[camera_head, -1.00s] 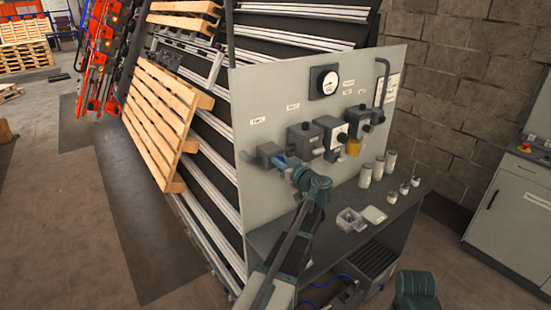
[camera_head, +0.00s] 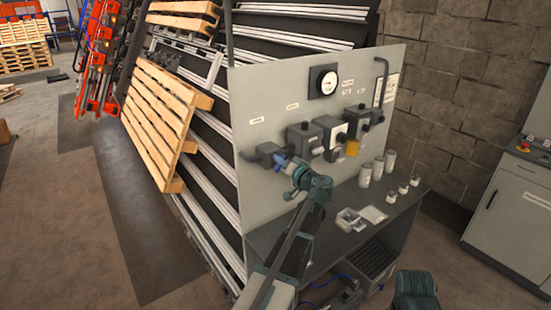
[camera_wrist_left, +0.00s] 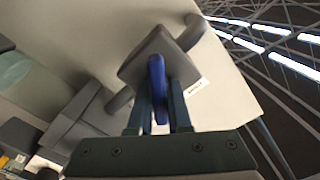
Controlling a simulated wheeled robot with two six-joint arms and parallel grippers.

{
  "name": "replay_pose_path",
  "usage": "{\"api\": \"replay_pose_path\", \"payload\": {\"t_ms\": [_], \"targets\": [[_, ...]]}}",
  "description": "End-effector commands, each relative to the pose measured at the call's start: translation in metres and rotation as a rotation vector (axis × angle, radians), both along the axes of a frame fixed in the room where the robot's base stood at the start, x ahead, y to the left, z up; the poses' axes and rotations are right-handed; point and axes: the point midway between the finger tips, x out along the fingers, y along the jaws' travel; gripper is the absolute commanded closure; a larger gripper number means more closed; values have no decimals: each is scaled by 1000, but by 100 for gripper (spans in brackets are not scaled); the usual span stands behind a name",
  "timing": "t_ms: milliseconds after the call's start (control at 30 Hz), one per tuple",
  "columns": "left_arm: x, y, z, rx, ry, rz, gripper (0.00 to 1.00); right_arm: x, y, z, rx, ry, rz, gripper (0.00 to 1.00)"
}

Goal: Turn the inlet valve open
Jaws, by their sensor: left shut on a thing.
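The inlet valve is a grey block (camera_head: 264,154) at the left end of the row on the grey panel. Its blue handle (camera_wrist_left: 157,88) stands out in the left wrist view, between the two fingers. My left gripper (camera_wrist_left: 160,118) is shut on the blue handle, one finger on each side. In the head view the left gripper (camera_head: 286,164) reaches the valve from the front right, and the wrist partly hides the handle. The right gripper is not in view.
A round gauge (camera_head: 323,81) and several grey units are on the panel (camera_head: 250,100). Jars (camera_head: 365,175) and a small open box (camera_head: 350,219) stand on the dark bench below. A wooden pallet (camera_head: 158,115) leans on the rack at left.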

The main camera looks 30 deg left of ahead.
Motion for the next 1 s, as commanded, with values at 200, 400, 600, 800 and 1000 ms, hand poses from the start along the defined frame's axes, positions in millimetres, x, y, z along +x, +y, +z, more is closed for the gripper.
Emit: {"api": "replay_pose_path", "payload": {"t_ms": [200,400,600,800,1000], "targets": [[2,-1,-2,77,189,-1,100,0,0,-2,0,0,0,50],[2,-2,-4,149,365,-1,100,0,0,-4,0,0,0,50],[3,-2,-6,218,529,-1,100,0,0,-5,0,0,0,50],[3,-2,-7,274,668,-1,100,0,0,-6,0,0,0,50],[3,-2,-8,316,769,0,100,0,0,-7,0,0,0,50]]}}
